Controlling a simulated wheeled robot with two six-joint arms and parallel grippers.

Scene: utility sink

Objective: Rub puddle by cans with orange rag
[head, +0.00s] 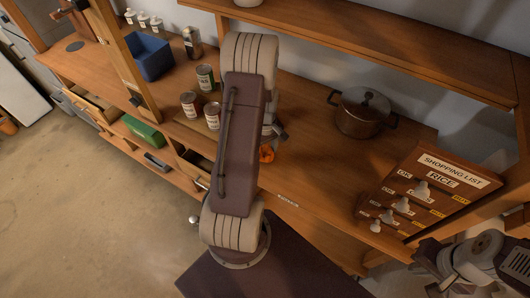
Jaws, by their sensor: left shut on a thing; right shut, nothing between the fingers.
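Several labelled cans stand on the wooden counter left of my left arm: a green-topped can (205,78), a can in front of it (191,104), and another (212,116) close to the arm. A small part of the orange rag (267,154) shows on the counter just right of the arm. My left gripper (277,134) is mostly hidden behind its own arm and is shut on the orange rag. No puddle can be made out; the arm covers part of the counter by the cans. My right gripper (436,284) is shut and empty at the lower right.
A lidded pot (361,112) stands right of the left arm. A shopping list board (430,187) with knobs stands at the right. A blue bin (149,56) and a dark canister (192,43) stand at the back left. A wooden shelf (370,35) overhangs the counter.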

